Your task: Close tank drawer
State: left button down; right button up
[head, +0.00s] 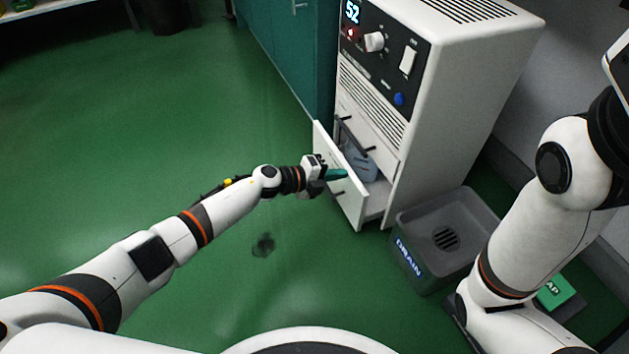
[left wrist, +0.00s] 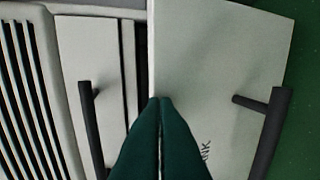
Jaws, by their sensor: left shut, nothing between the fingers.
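The tank drawer (head: 350,207) at the bottom of the white machine is pulled open, with a blue-grey container (head: 362,166) inside. My left gripper (head: 345,173) is at the drawer's front panel, its green fingers shut and empty, reaching over the panel in the head view. In the left wrist view the shut fingertips (left wrist: 160,100) overlap the left edge of the white drawer front (left wrist: 215,60); I cannot tell if they touch it. The drawer's dark handle (left wrist: 270,130) is to their right, near part of a printed label. My right gripper is not in view.
The white machine (head: 470,60) has a dark control panel with a lit display. A second drawer or panel with a dark handle (left wrist: 92,120) is above the open one. A grey drain basin (head: 415,265) stands right of the drawer.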

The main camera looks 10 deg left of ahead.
aim_at(349, 171)
pick_arm(q)
jog(key=shift+w+d+b, duration=0.15)
jog(key=shift+w+d, duration=0.4)
jog(key=shift+d, duration=0.3)
jog(key=shift+w+d+b, duration=0.15)
jog(key=shift+w+d, duration=0.4)
jog(key=shift+d, duration=0.25)
jog(key=shift+a, duration=0.15)
